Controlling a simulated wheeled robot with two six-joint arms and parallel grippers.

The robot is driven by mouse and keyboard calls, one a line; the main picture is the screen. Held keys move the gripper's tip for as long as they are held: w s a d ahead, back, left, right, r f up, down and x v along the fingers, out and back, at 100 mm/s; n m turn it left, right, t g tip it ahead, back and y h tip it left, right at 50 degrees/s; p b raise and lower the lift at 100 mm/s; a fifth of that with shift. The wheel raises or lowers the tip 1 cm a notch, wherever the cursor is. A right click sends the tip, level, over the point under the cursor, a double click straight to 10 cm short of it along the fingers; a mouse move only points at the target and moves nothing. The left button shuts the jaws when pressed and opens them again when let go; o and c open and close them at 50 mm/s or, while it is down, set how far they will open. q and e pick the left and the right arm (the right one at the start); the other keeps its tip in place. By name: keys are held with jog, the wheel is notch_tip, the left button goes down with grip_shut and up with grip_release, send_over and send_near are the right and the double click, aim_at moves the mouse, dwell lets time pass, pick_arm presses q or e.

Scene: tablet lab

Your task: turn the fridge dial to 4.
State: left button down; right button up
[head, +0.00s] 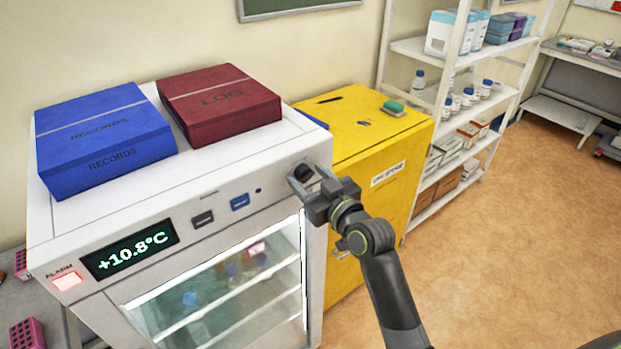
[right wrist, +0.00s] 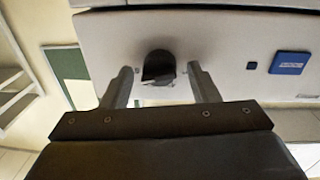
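The fridge (head: 190,215) is white with a glass door and a display (head: 130,249) reading +10.8°C. Its black dial (head: 303,172) is at the right end of the front panel. The dial also shows in the right wrist view (right wrist: 159,67), ahead of and between the fingers. My right gripper (head: 309,186) is open at the dial, with a finger on either side; I cannot tell whether they touch it. In the right wrist view the gripper (right wrist: 158,85) is empty between its fingers. The dial's numbers are not readable. My left gripper is not in view.
A blue RECORDS box (head: 105,140) and a red LOG box (head: 220,103) lie on the fridge top. A red alarm light (head: 67,280) glows at the panel's left. A yellow cabinet (head: 375,130) stands right of the fridge, with a white shelf rack (head: 420,48) beyond. The floor at right is clear.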

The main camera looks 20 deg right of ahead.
jog(key=c, duration=0.9)
jog(key=shift+f+n+y+b, duration=0.15)
jog(key=shift+n+y+b, duration=0.1)
jog(key=shift+n+b, duration=3.25)
jog(key=shift+f+n+y+b, duration=0.2)
jog(key=shift+n+y+b, duration=0.1)
jog(key=shift+n+b, duration=3.1)
jog(key=shift+f+n+y+b, duration=0.15)
jog(key=shift+n+y+b, duration=0.1)
jog(key=shift+n+b, duration=3.25)
jog(key=o, duration=0.9)
jog(key=shift+r, duration=0.2)
